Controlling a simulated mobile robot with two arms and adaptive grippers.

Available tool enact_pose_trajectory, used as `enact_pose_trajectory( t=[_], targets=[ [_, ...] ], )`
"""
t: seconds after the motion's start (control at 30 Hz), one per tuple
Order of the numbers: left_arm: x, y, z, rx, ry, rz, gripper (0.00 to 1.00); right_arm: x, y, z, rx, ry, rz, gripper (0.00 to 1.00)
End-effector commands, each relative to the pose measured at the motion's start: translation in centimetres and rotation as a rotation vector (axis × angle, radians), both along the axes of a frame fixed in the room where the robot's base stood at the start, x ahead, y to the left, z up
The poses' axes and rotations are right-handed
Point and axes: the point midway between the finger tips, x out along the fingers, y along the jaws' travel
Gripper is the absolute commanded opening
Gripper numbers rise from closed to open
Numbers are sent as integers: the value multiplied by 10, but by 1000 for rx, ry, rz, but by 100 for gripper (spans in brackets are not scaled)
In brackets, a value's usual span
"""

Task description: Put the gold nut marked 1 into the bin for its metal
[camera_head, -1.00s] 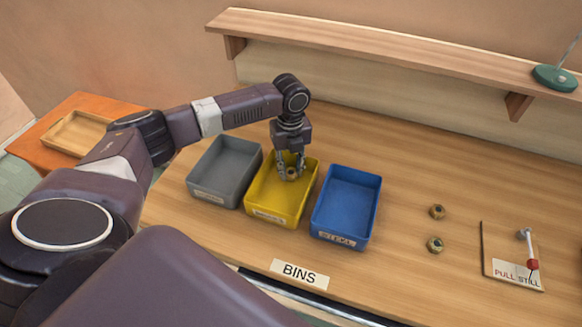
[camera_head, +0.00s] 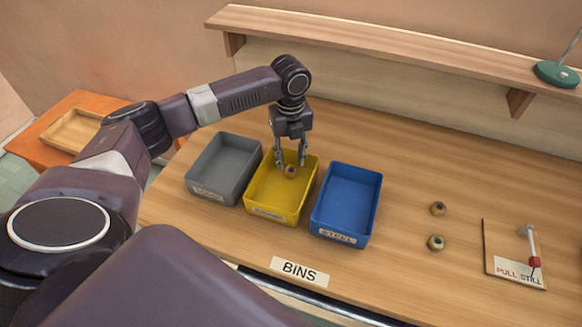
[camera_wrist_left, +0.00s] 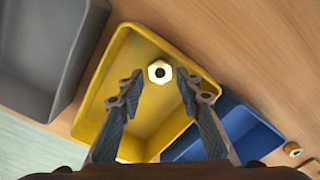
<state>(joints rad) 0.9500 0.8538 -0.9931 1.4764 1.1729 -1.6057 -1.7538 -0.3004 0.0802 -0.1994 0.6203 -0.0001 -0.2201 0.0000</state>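The gold nut (camera_head: 291,171) is in the yellow bin (camera_head: 267,213), the middle of the three bins. In the left wrist view the nut (camera_wrist_left: 159,72) shows its pale hexagonal face and dark hole, against the yellow bin (camera_wrist_left: 120,48). I cannot read a number on it. My left gripper (camera_head: 290,164) points down over this bin. Its fingers (camera_wrist_left: 160,79) are spread, with a gap on each side of the nut, and hold nothing. The yellow bin's label is too small to read. My right gripper is not in view.
A grey bin (camera_head: 224,168) stands left and a blue bin labelled STEEL (camera_head: 347,197) right. Two more nuts (camera_head: 438,209) (camera_head: 436,242) lie on the table further right. A board with a red-tipped lever (camera_head: 531,250) is at far right. A shelf (camera_head: 380,50) runs behind.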

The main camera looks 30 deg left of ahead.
Motion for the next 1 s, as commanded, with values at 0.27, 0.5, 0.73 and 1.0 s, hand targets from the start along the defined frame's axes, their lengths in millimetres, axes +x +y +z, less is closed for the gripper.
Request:
enact_pose_trajectory(
  t=[0.27,0.5,0.73,1.0],
  targets=[
    [1,0,58,-1,-4,-1,32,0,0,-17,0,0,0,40],
    [0,0,84,-1,0,0,32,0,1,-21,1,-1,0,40],
    [0,0,87,-1,1,0,32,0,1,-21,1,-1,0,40],
    [0,0,87,-1,1,0,32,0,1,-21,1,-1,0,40]
  ],
)
